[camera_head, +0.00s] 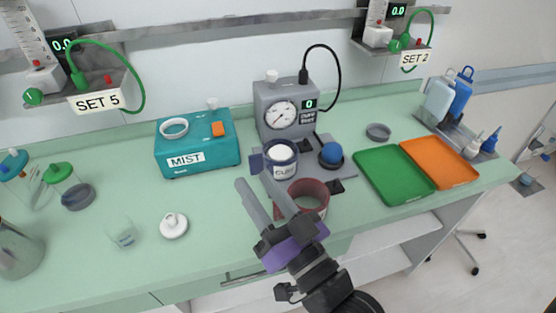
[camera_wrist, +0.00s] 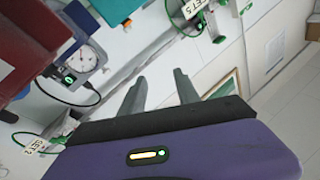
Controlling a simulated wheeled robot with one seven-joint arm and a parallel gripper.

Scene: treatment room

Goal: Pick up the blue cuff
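The blue cuff (camera_head: 281,160) is a dark blue ring with a white label, upright on the grey base of the gauge unit in the head view. My gripper (camera_head: 254,178) is open, its two fingers pointing up and left, with the tips beside the cuff's left side in the picture. I cannot tell how far apart they are in depth. In the wrist view my gripper (camera_wrist: 161,76) is open with nothing between its fingers.
A maroon cuff (camera_head: 310,196) stands just in front of the blue one, close to my gripper. A teal MIST box (camera_head: 197,146) is left; green (camera_head: 394,174) and orange (camera_head: 440,162) trays are right.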

